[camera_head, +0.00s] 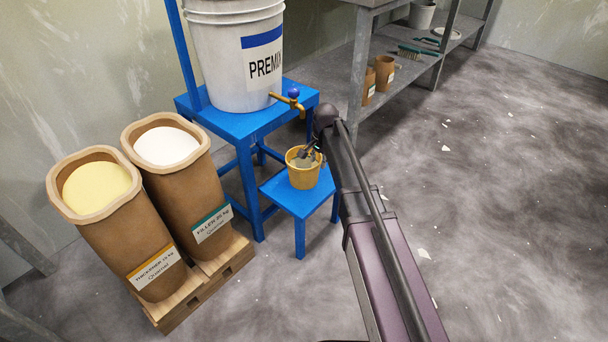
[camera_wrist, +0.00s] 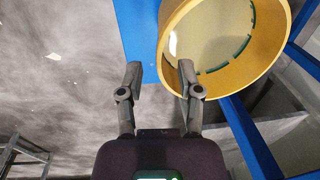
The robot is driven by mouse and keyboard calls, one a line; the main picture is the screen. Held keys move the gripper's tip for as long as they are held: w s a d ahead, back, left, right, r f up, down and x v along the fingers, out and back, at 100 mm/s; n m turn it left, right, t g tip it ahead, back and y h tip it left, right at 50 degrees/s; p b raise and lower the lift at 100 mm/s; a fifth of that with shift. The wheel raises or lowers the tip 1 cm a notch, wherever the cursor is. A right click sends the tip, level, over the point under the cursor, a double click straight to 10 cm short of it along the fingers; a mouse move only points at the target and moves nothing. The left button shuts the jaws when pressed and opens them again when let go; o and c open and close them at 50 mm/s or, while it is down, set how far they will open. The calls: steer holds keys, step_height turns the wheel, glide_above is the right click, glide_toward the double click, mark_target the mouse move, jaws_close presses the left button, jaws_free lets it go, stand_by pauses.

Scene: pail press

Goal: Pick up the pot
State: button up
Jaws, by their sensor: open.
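The pot is a small yellow pail (camera_head: 303,181) standing upright on the low blue step (camera_head: 299,204), under the brass tap (camera_head: 290,100). Its open top and greyish inside show. My gripper (camera_head: 312,153) is at the pot's rim, coming from the right, and hides part of the opening. In the wrist view the pot (camera_wrist: 247,76) fills the upper right. My gripper (camera_wrist: 160,72) is open there; its right finger overlaps the pot's rim and its left finger is outside, over the floor. I cannot tell whether either finger touches the wall.
A white premix bucket (camera_head: 231,45) stands on the taller blue stand (camera_head: 238,124) behind the pot. Two brown sacks (camera_head: 175,190) of powder stand on a pallet (camera_head: 222,266) at left. A grey shelf (camera_head: 405,60) holds brown pots. Floor at right is open, with scattered chips.

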steer(key=shift+w+a+f+b, duration=0.1)
steer(key=shift+a+f+b, duration=0.05)
steer(key=shift+f+b, duration=1.05)
steer(key=shift+f, duration=0.1)
jaws_close()
